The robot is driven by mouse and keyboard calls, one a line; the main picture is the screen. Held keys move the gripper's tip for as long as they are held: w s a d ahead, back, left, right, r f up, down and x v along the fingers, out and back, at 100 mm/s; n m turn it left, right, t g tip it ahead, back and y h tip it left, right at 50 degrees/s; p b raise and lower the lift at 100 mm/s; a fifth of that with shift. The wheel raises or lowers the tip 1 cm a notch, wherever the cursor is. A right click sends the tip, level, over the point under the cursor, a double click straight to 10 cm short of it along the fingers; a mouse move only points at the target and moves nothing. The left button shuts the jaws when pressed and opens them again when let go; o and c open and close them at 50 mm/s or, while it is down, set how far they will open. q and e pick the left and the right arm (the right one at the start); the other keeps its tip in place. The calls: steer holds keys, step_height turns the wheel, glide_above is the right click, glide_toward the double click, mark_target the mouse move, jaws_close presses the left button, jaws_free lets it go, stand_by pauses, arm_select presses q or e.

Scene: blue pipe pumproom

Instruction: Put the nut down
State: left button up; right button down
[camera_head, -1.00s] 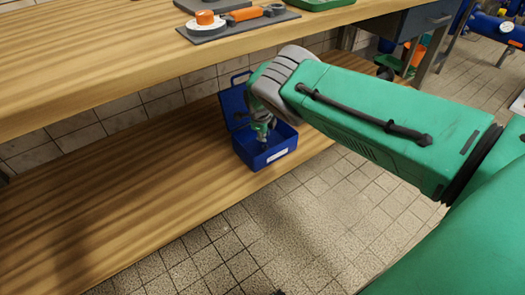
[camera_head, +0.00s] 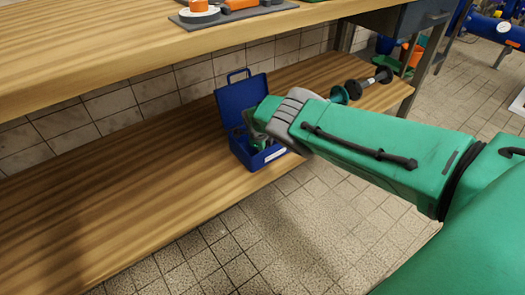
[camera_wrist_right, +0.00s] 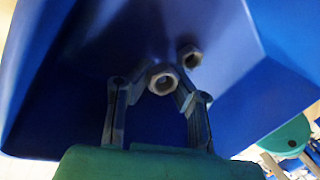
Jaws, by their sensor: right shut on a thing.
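The open blue toolbox (camera_head: 238,104) stands on the lower wooden shelf, with its lid raised at the back. My right arm reaches into it from the right, and the right gripper (camera_head: 256,144) is down in the box, mostly hidden by my wrist in the head view. In the right wrist view, my right gripper (camera_wrist_right: 161,88) is shut on a grey metal nut (camera_wrist_right: 163,70) held between its fingertips. A second grey nut (camera_wrist_right: 190,57) sits just beyond it, close by on the blue surface. My left gripper is not in view.
The wooden workbench top (camera_head: 100,40) overhangs the lower shelf (camera_head: 110,200). The shelf left of the box is clear. A black dumbbell-like part (camera_head: 368,82) lies on the shelf to the right. A grey mat (camera_head: 275,10) with an orange tool lies on the bench top.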

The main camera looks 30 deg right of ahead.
steer(key=shift+f, duration=0.4)
steer(key=c, duration=1.5)
jaws_free()
steer(key=shift+s, duration=0.1)
